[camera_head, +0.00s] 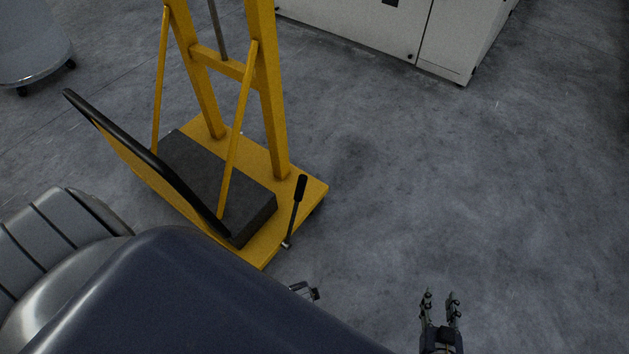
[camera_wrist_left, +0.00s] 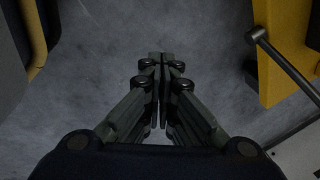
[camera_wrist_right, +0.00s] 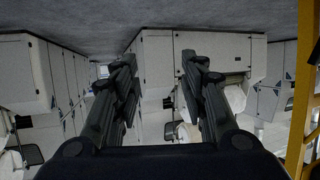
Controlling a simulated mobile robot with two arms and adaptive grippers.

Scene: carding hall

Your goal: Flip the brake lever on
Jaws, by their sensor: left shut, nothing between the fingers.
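The brake lever (camera_head: 294,216) is a thin metal rod with a black grip, at the right corner of a yellow wheeled-looking stand's base (camera_head: 312,193). Its grip points up in the head view. In the left wrist view its rod (camera_wrist_left: 285,67) runs from a round pivot down to the right, beside the yellow part. My left gripper (camera_head: 312,293) shows only partly in the head view, below the lever and apart from it. In the left wrist view it is shut and empty (camera_wrist_left: 159,58), left of the lever. My right gripper (camera_head: 440,298) is open and empty, well right of the lever; its fingers also show in the right wrist view (camera_wrist_right: 158,62).
The stand has yellow posts (camera_head: 273,110), a dark block (camera_head: 215,180) and a slanted black bar (camera_head: 140,155). A pale cabinet (camera_head: 440,45) stands at the back. Grey floor to the right is clear. My dark body covers the lower left.

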